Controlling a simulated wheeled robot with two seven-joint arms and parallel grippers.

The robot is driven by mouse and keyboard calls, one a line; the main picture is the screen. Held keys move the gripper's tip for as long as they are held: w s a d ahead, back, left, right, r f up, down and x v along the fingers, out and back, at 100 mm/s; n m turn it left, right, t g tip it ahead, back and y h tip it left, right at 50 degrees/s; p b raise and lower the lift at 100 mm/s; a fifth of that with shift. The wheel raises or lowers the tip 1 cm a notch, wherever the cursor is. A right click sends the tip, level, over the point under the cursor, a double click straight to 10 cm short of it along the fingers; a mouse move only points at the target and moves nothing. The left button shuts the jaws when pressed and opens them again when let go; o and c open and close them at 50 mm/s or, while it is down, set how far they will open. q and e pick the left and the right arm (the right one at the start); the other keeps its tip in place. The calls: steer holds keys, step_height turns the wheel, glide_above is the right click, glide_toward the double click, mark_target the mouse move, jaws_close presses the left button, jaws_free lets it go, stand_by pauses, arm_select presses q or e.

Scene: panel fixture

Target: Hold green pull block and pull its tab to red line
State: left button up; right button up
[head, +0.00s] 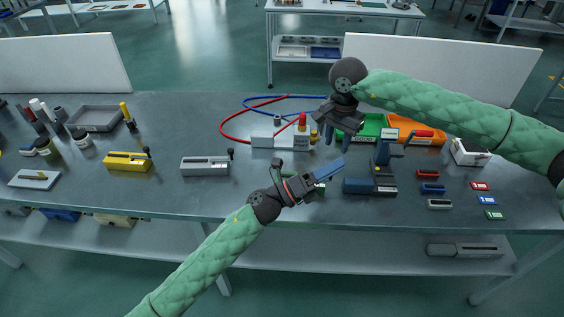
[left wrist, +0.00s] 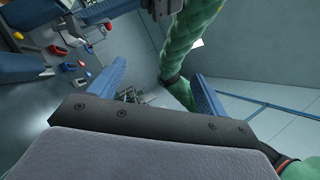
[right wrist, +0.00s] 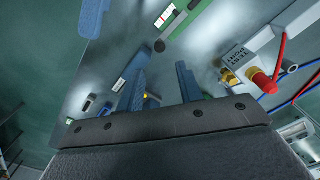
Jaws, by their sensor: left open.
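The green pull block (head: 319,190) lies near the table's front edge, mostly hidden behind my left gripper. The right wrist view shows what looks like its green body (right wrist: 188,22) at the top, with a white strip carrying a red mark (right wrist: 165,15) and a dark knob (right wrist: 160,46). My left gripper (head: 329,171) is open and empty just above the block; its blue fingers stand apart in the left wrist view (left wrist: 160,85). My right gripper (head: 335,124) is raised over the back of the table. Its fingers (right wrist: 160,82) are apart with nothing seen held.
A grey pull block (head: 205,166) and yellow pull block (head: 128,161) lie left. The white port box (head: 275,142) with red and blue cables stands behind my left gripper.

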arm_select(q)
step_height(320, 180, down, 3)
steer(key=d+m+g+y, duration=0.2)
steer(key=m+g, duration=0.7)
steer(key=m, duration=0.1)
steer(key=m+y, duration=0.7)
steer(key=y, duration=0.8)
glide_above(283, 178)
step_height(283, 178, down, 8)
steer(key=shift+w+f, duration=0.1)
steer(key=shift+w+a, duration=0.1)
steer(key=shift+x, duration=3.8)
steer(key=shift+w, duration=0.1)
